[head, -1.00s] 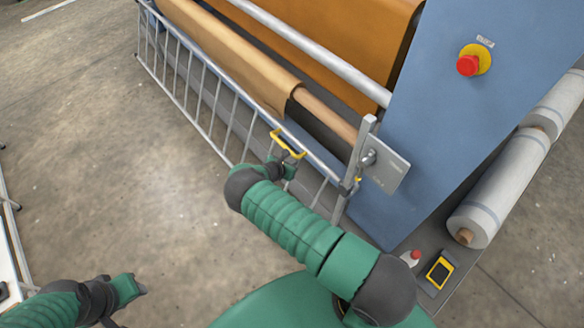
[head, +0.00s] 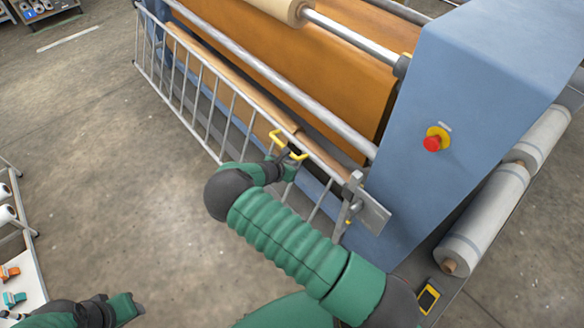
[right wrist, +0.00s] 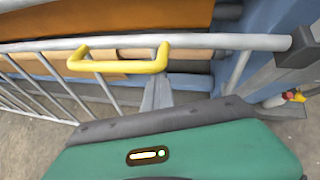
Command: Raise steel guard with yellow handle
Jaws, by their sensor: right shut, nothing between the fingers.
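The steel guard (head: 232,87) is a grey barred frame along the front of the blue machine. Its yellow handle (head: 280,149) is a U-shaped bar on the top rail, near the right end. My right gripper (head: 291,153) is at the handle's right end; its jaws are shut with nothing between them. In the right wrist view, the grey fingers (right wrist: 157,93) reach up behind the right end of the handle (right wrist: 117,66); whether they touch it is unclear. My left gripper (head: 132,308) is at the lower left, away from the guard; its finger opening is unclear.
A steel bracket plate (head: 374,212) stands at the guard's right end. The blue housing (head: 440,95) carries a red stop button (head: 432,143). White rolls (head: 487,218) lie at right. A shelf with small items (head: 12,272) is at left. Floor before the guard is clear.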

